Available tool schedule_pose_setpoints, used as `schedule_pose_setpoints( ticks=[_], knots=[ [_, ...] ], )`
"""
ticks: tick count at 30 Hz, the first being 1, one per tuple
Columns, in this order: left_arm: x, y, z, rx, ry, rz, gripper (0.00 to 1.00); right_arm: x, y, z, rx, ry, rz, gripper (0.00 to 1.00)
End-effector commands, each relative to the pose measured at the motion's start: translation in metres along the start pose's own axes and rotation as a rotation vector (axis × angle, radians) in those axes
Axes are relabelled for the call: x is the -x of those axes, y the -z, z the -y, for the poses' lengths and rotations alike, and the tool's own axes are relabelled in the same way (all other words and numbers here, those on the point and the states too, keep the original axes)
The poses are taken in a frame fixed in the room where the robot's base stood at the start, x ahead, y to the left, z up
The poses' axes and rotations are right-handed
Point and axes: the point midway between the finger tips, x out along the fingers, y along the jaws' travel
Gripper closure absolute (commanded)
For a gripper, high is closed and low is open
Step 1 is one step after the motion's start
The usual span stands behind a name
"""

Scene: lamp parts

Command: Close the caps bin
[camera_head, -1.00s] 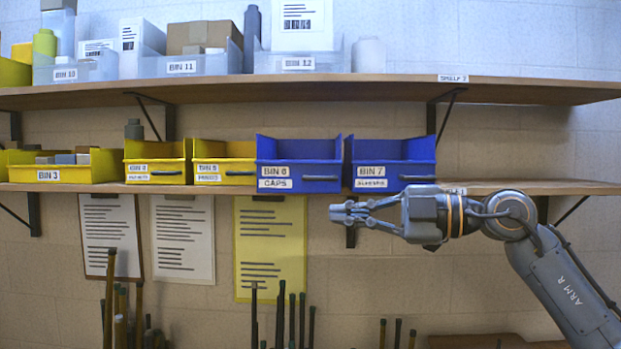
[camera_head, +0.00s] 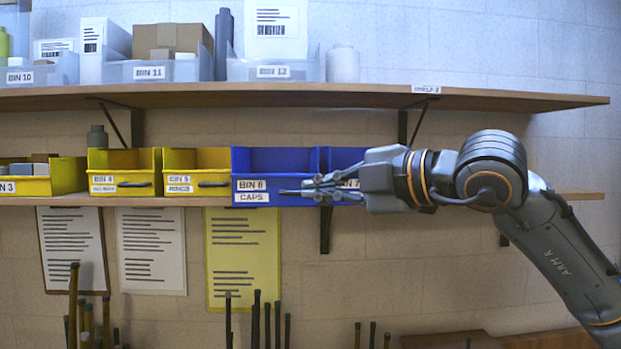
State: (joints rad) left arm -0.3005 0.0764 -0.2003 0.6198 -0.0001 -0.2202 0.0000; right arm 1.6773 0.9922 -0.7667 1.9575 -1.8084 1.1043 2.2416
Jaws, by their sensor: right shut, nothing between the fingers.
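The caps bin (camera_head: 262,162) is a blue bin on the lower shelf, labelled BIN 6 and CAPS on its front. It stands out past the yellow bins' fronts. My right gripper (camera_head: 285,190) is shut and empty. Its fingertips are in front of the caps bin's front face, by the handle area to the right of the CAPS label. The fingers hide the handle, and I cannot tell whether they touch it. My left gripper is not in view.
A second blue bin, BIN 7 (camera_head: 343,157), stands just right of the caps bin, mostly behind my right gripper. Yellow bins (camera_head: 197,160) stand to the left. The upper shelf (camera_head: 300,95) runs above with clear bins. Papers and upright rods are below.

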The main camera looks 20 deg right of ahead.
Motion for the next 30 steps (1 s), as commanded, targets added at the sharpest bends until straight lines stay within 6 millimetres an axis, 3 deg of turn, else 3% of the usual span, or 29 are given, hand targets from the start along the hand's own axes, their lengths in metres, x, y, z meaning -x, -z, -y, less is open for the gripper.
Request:
schedule_pose_setpoints(
  ticks=[3, 9, 24, 30],
  knots=[
    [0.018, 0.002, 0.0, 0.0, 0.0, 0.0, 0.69, -0.021, -0.006, -0.005, -0.003, 0.003, 0.003, 1.0],
    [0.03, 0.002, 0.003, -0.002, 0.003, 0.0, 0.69, -0.038, -0.024, -0.003, -0.002, 0.001, 0.002, 1.0],
    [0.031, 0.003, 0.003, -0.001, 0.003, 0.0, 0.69, -0.044, -0.029, 0.0, 0.0, -0.002, 0.0, 1.0],
    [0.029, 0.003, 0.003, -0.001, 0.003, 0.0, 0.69, -0.06, -0.046, -0.005, -0.005, -0.001, -0.001, 1.0]
  ],
)
